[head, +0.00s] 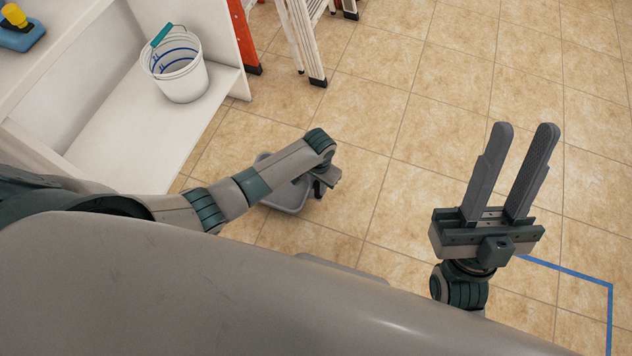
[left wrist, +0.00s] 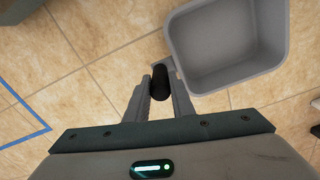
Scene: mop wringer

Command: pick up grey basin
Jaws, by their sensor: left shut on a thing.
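The grey basin (left wrist: 225,45) shows in the left wrist view as an empty square tub with a dark handle (left wrist: 160,82) on its near side. In the head view the basin (head: 285,199) is low over the floor, partly hidden behind my left arm. My left gripper (left wrist: 160,84) is shut on the handle, with a finger on each side of it. In the head view my left gripper (head: 325,185) is small and partly covered by its wrist. My right gripper (head: 525,130) is open and empty, fingers pointing up, at the right of the head view.
A white bucket (head: 180,75) with a teal grip stands on a white shelf (head: 125,135) at the left. Ladder legs (head: 300,45) stand at the top. Blue tape (head: 570,270) marks the tiled floor at lower right. The floor in the middle is clear.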

